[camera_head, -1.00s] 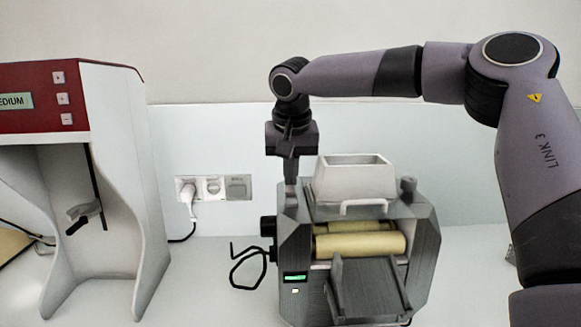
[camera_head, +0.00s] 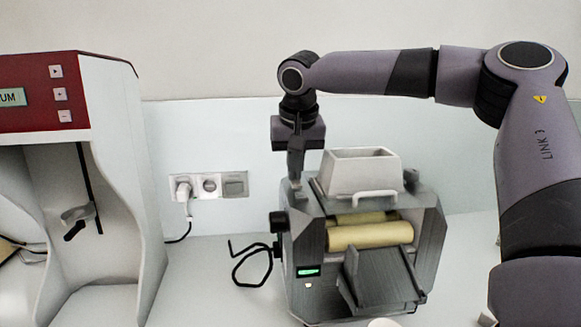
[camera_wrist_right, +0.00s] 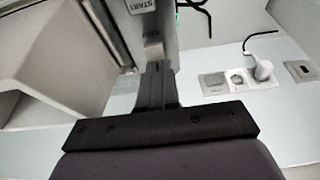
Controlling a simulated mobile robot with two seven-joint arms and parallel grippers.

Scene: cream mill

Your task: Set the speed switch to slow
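The mill (camera_head: 310,240) stands on the counter, with pale yellow rollers (camera_head: 372,236), a white hopper (camera_head: 361,172) on top and a small lit green display (camera_head: 308,272) on its front. My right gripper (camera_head: 295,180) points down at the mill's top left corner. Its fingers look shut together in the right wrist view (camera_wrist_right: 158,68), with nothing seen between them. Just beyond the tips there is a small pale block (camera_wrist_right: 153,50), near a plate marked START (camera_wrist_right: 140,5). I cannot tell whether this block is the speed switch, or its setting. My left gripper is out of view.
A red and white machine (camera_head: 110,180) with a display and buttons stands at the left. A wall socket strip (camera_head: 209,186) with a white plug is behind. The counter between the machines is otherwise clear.

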